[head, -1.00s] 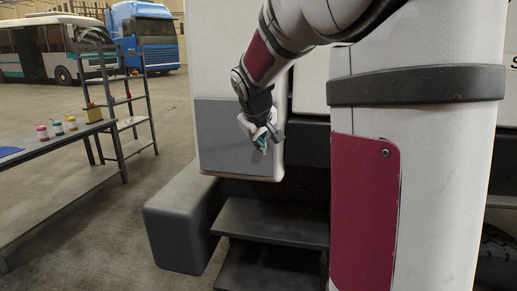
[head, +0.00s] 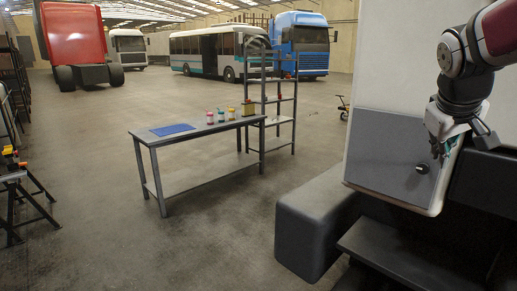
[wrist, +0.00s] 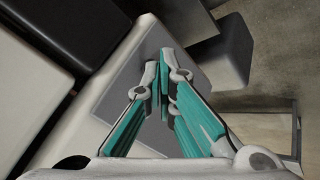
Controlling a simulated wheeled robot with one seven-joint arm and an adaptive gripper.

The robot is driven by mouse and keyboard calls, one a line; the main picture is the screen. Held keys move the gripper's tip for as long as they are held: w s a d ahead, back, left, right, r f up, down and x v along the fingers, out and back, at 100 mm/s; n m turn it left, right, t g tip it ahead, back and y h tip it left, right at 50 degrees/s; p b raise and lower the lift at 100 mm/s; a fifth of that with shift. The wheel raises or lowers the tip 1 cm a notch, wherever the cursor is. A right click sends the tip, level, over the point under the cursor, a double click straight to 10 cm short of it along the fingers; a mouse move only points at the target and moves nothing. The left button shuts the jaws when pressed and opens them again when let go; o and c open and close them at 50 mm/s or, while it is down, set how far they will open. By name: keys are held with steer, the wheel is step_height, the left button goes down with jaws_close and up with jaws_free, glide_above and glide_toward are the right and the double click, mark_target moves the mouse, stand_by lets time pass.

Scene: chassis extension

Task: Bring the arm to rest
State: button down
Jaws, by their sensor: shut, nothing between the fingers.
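My arm comes in from the upper right of the head view and bends down at a dark grey joint. My gripper (head: 440,153) hangs from it with the fingers pointing down, in front of the grey panel (head: 385,150) on a white cab body (head: 398,55). In the wrist view the teal-sided fingers of my gripper (wrist: 158,66) meet at the tips, shut and empty. I cannot tell how far the fingertips are from the panel.
A dark bumper block (head: 310,232) and a step (head: 400,255) lie below the panel. A metal workbench (head: 195,130) with a blue mat (head: 173,130) and small coloured pots stands left, beside a shelf ladder (head: 280,100). Open floor surrounds the bench. Trucks and a bus (head: 215,50) stand behind.

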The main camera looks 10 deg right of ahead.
steer(key=s+a+f+y, duration=0.2)
steer(key=s+a+f, duration=0.2)
steer(key=s+a, duration=0.4)
steer(key=s+a+f+y, duration=0.3)
steer(key=s+a, duration=0.6)
steer(key=a, duration=0.7)
steer(key=shift+s+a+f+n+t, duration=0.25)
steer(key=shift+s+f+n+t, duration=0.05)
steer(key=shift+f, duration=0.55)
